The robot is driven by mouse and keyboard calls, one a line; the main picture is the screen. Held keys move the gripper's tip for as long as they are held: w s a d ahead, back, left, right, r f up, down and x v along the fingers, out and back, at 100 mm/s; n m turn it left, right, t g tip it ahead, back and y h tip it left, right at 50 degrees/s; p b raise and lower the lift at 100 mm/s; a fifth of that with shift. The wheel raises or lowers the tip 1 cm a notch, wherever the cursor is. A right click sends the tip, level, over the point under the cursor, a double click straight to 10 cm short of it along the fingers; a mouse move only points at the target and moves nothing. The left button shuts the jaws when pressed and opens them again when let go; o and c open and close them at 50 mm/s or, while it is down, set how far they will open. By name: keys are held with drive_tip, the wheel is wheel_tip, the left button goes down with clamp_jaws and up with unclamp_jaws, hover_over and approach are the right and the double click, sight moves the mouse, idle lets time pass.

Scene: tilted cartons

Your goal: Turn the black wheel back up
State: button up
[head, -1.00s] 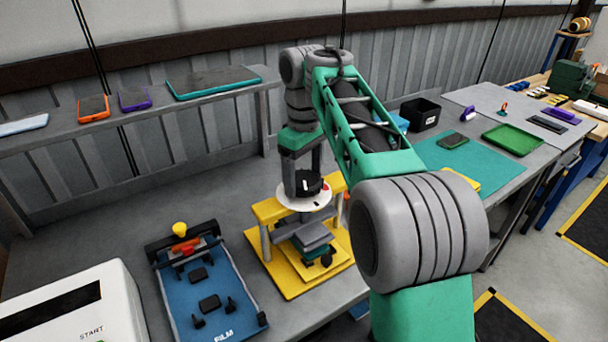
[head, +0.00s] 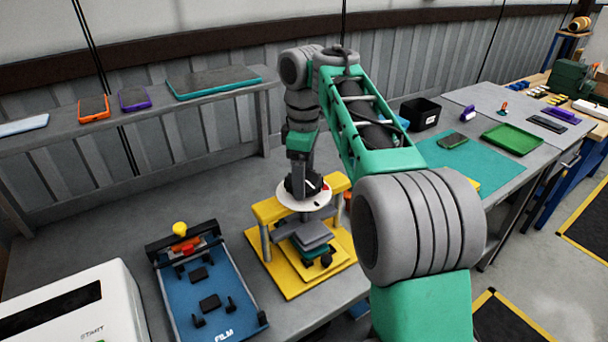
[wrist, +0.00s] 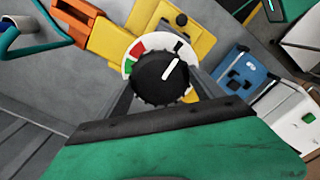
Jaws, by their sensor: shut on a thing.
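The black wheel (wrist: 158,84) is a ribbed knob with a white pointer line, on a white round plate (head: 297,204) on top of a yellow press frame (head: 268,211). In the wrist view the plate shows red, green and black marks. The pointer line points up and right, towards the black mark. My gripper (head: 304,184) reaches down from above and is shut on the wheel, with a dark finger on either side of it in the wrist view (wrist: 162,88). In the head view the fingers hide part of the wheel.
Under the plate, grey and green blocks (head: 312,235) stand in the press. A blue film fixture (head: 225,285) and a white machine (head: 70,310) are to the left. A shelf (head: 215,95) with several tablets and phones stands behind. A teal mat (head: 470,165) lies to the right.

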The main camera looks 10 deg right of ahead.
drive_tip(key=o, duration=1.4)
drive_tip(key=shift+c, duration=0.2)
wheel_tip(320, 180, up, 8)
drive_tip(key=p, duration=0.7)
drive_tip(key=shift+f, duration=0.15)
